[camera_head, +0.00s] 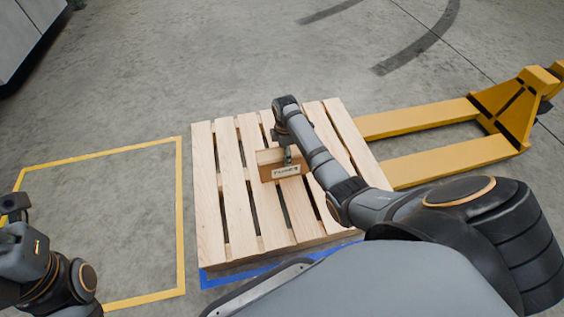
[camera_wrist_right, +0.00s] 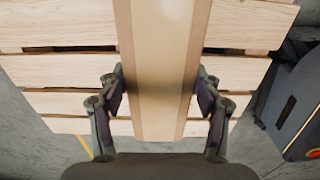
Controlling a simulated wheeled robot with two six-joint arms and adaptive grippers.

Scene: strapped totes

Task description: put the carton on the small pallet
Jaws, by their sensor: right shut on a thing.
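The small pallet (camera_head: 206,200) is light slatted wood and lies on the floor in the middle of the head view. Its slats also fill the right wrist view (camera_wrist_right: 60,67). The carton (camera_head: 268,161) is brown with a white label and is over the pallet's middle; I cannot tell whether it touches the slats. My right gripper (camera_head: 288,155) is at the carton from above. In the right wrist view its two fingers (camera_wrist_right: 161,92) press on both sides of the carton (camera_wrist_right: 160,45). My left gripper (camera_head: 14,206) is partly visible at the left edge, away from the pallet; its jaws are unclear.
A yellow pallet jack (camera_head: 445,157) stands right of the pallet, its forks pointing at it. A yellow taped rectangle (camera_head: 180,215) marks empty floor on the left. Blue tape (camera_head: 222,279) runs along the pallet's near edge. A grey cabinet (camera_head: 22,32) stands at the far left.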

